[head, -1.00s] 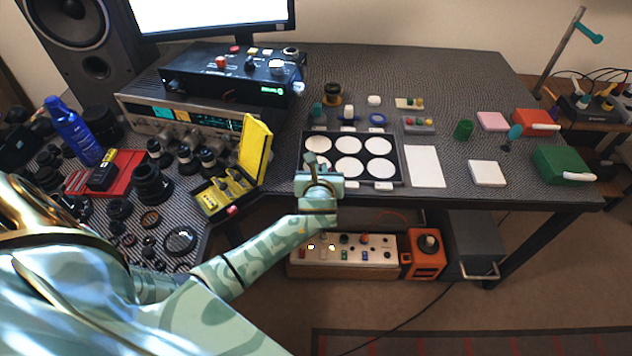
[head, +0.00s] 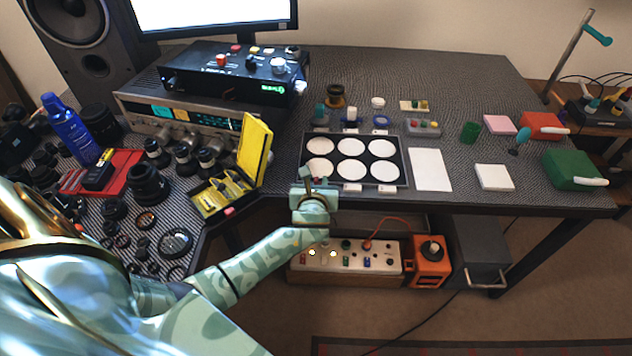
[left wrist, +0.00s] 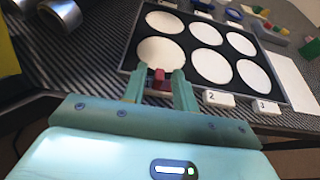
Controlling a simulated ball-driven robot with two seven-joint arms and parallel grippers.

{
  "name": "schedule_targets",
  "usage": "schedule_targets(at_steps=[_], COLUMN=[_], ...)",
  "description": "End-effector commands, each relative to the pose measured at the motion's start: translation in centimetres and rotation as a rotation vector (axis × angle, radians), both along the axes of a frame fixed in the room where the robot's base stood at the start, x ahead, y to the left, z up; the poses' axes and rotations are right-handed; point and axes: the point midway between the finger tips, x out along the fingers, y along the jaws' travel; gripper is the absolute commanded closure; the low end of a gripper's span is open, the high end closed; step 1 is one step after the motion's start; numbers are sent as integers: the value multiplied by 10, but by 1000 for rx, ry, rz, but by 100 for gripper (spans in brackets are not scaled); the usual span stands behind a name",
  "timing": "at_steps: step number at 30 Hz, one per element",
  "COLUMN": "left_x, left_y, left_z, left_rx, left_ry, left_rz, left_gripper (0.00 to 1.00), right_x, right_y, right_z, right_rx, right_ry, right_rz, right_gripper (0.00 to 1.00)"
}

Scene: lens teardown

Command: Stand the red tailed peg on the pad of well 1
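The tray (head: 404,150) holds several round white pads in two rows. The front-left pad (left wrist: 160,53) lies just beyond my left fingertips in the left wrist view; its number label is hidden. Labels 2 (left wrist: 218,99) and 3 (left wrist: 270,107) show to its right. My left gripper (head: 306,178) is at the tray's front-left edge in the head view. It appears shut on the red tailed peg (left wrist: 158,75), which shows between its fingers near that pad's near edge. The peg's lower end is hard to make out. My right gripper is out of view.
A yellow open case (head: 255,150) stands left of the tray. A white sheet (head: 430,170) and a white block (head: 494,177) lie to the right. The desk's front edge runs just before the tray.

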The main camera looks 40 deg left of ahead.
Motion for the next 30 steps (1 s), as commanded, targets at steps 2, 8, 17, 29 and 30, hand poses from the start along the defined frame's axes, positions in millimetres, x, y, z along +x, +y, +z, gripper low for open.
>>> schedule_targets(at_steps=[2, 8, 17, 29, 30], left_x=[0, -19, -74, -95, -95], left_y=[0, -12, -45, -58, -58], left_z=[1, 16, 42, 48, 48], left_rx=[1, -1, -3, 1, 1], left_ry=[-1, -2, -3, -1, -1], left_rz=[0, -1, 1, 0, 0], left_gripper=[71, 71, 71, 71, 71], right_x=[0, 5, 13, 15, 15], right_y=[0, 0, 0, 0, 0], right_z=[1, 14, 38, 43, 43], right_rx=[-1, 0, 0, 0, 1], right_ry=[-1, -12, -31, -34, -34], right_rz=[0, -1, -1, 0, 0], right_gripper=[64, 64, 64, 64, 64])
